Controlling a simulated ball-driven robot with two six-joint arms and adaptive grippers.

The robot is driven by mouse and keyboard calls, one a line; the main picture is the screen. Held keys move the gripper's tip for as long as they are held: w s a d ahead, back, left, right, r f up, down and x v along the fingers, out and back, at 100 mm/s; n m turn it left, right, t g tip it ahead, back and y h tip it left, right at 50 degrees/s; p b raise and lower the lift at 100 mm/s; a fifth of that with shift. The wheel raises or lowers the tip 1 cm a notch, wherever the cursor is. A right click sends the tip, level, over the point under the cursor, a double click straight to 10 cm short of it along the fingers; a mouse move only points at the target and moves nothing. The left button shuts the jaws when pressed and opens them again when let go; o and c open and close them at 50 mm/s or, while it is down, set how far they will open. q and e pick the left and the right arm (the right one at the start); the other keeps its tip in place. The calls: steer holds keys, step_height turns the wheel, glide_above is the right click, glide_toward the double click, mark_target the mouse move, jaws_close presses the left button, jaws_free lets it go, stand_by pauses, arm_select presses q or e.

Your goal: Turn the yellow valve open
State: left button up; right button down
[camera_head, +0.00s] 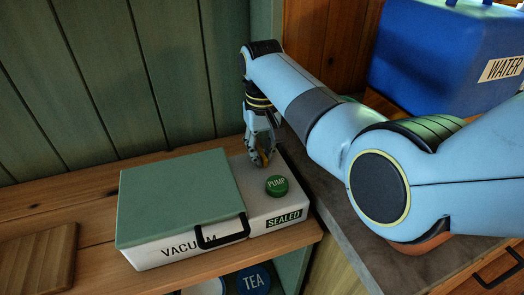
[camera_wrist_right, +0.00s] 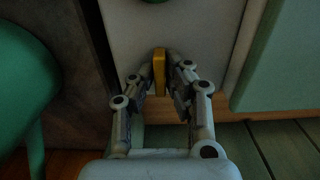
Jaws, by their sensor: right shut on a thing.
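The yellow valve (camera_head: 264,157) is on top of the white and green vacuum box, behind the green PUMP button (camera_head: 276,185). In the right wrist view the valve (camera_wrist_right: 159,72) is a narrow upright yellow bar between my fingertips. My right gripper (camera_head: 260,155) points down over the box and is shut on the valve; its fingers (camera_wrist_right: 160,82) touch both sides. The fingers hide much of the valve in the head view. The vacuum box (camera_head: 165,250) has a green lid (camera_head: 180,195), lying flat, with a black latch and a SEALED label. My left gripper is not in view.
The box stands on a wooden shelf (camera_head: 90,215) against a green plank wall. A wooden board (camera_head: 40,258) lies at the left. A blue WATER container (camera_head: 440,60) stands at the back right, behind my right arm. A TEA tin (camera_head: 253,280) sits below the shelf.

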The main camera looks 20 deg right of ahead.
steer(key=shift+r+n+p, duration=0.2)
steer(key=shift+n+p, duration=0.8)
steer(key=shift+p, duration=0.15)
steer(key=shift+n+p, duration=1)
steer(key=shift+n, duration=0.2)
steer(key=n+p, duration=0.1)
steer(key=n, duration=0.2)
steer(key=shift+n+p, duration=0.3)
steer(key=shift+p, duration=0.1)
steer(key=shift+w+f+n+p, duration=0.15)
steer(key=shift+n+p, duration=0.5)
steer(key=shift+n, duration=1.25)
steer(key=c, duration=1.4)
jaws_free()
